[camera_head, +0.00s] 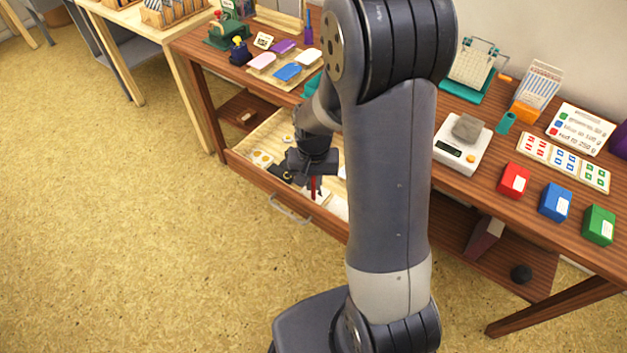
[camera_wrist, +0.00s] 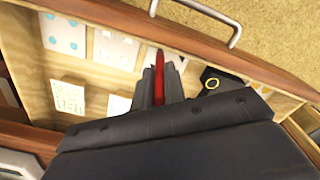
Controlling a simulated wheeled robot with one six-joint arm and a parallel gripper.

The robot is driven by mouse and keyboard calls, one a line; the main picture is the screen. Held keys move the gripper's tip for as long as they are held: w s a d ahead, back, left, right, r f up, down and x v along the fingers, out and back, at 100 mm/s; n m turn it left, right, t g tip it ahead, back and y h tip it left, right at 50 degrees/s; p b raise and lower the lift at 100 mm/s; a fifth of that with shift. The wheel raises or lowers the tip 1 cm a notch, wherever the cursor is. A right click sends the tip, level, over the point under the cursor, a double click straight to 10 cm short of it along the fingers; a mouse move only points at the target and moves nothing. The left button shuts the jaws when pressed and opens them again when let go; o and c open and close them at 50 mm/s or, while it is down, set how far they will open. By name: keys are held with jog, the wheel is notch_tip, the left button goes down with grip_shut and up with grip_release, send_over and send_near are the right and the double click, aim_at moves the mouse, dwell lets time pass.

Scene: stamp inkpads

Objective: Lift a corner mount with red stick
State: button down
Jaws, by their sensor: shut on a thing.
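My gripper (camera_head: 311,172) is inside the open drawer (camera_head: 239,157) and is shut on a red stick (camera_head: 313,187). In the wrist view the red stick (camera_wrist: 159,76) stands between my fingers (camera_wrist: 160,92). Its lower end points down at the drawer contents, close to a pale card (camera_wrist: 178,62); I cannot tell whether it touches. I cannot tell which piece is the corner mount; my gripper and arm hide part of the drawer.
A dark item with a yellow ring (camera_wrist: 213,83) lies beside my fingers in the drawer. The drawer's front wall and handle (camera_head: 289,209) bound it. The desk above holds a scale (camera_head: 449,151) and red (camera_head: 514,180), blue (camera_head: 555,202) and green (camera_head: 599,225) boxes. The floor in front is clear.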

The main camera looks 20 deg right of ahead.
jog(key=shift+r+p, duration=2.8)
jog(key=shift+r, duration=0.7)
